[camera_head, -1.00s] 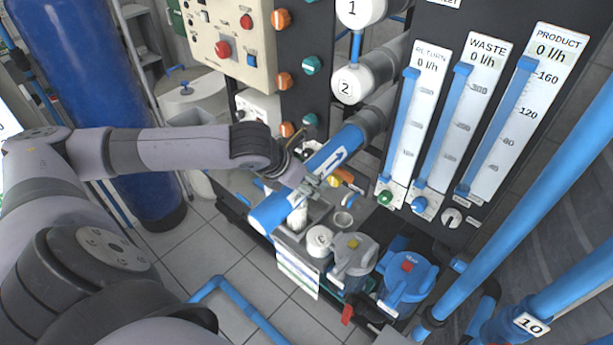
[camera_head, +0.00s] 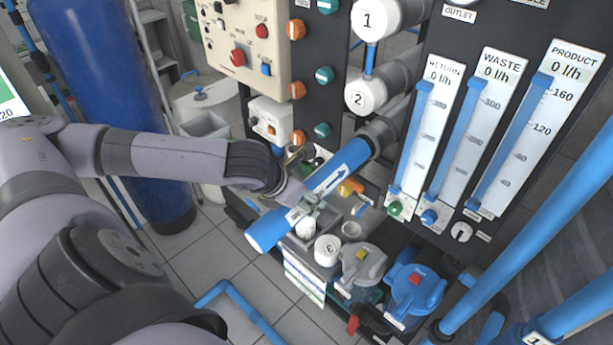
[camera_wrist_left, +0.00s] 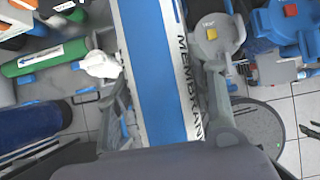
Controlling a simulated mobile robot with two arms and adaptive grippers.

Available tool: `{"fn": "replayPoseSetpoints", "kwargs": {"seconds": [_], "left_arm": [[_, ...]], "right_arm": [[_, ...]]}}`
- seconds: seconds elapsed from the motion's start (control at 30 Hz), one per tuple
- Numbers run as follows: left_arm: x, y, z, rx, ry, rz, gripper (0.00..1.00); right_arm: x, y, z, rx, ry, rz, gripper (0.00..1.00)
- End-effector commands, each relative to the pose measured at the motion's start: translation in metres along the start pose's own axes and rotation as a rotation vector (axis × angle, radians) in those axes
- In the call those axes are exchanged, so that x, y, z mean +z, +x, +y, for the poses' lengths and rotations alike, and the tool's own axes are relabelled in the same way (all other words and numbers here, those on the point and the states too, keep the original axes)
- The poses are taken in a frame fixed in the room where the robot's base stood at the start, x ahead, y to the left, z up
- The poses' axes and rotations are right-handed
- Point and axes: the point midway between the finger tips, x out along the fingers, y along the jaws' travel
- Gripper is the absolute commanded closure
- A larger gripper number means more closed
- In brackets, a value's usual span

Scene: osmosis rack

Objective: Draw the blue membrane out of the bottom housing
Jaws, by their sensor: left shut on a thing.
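The blue membrane (camera_head: 338,173) is a long blue cylinder with a white label and arrow. It slants down and left from the grey bottom housing (camera_head: 384,134), with its upper end at the housing's mouth. How much remains inside is hidden. My left gripper (camera_head: 304,210) is shut on the membrane towards its lower free end. In the left wrist view the membrane (camera_wrist_left: 157,75) runs between the two fingers (camera_wrist_left: 165,115), with part of the word "MEMBRANE" readable. My right gripper is not in view.
Housings capped 1 (camera_head: 368,20) and 2 (camera_head: 366,97) sit above. A loose white cap 3 (camera_head: 327,250), a grey-lidded filter (camera_head: 361,264) and a blue-lidded filter (camera_head: 414,288) stand below. Flow meters (camera_head: 470,130) are at right. Open tiled floor (camera_head: 215,255) lies lower left.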

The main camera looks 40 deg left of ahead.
Motion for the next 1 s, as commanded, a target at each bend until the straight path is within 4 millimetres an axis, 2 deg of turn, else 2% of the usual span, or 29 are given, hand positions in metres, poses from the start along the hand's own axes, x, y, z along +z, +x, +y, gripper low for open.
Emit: {"fn": "replayPoseSetpoints", "kwargs": {"seconds": [0.7, 1.0], "left_arm": [[-0.018, -0.014, 0.0, 0.001, 0.002, -0.003, 0.92], [-0.019, -0.015, 0.0, 0.0, 0.001, -0.003, 0.92]], "right_arm": [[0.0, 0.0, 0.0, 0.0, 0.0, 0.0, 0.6], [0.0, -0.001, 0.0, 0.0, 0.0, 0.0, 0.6]]}}
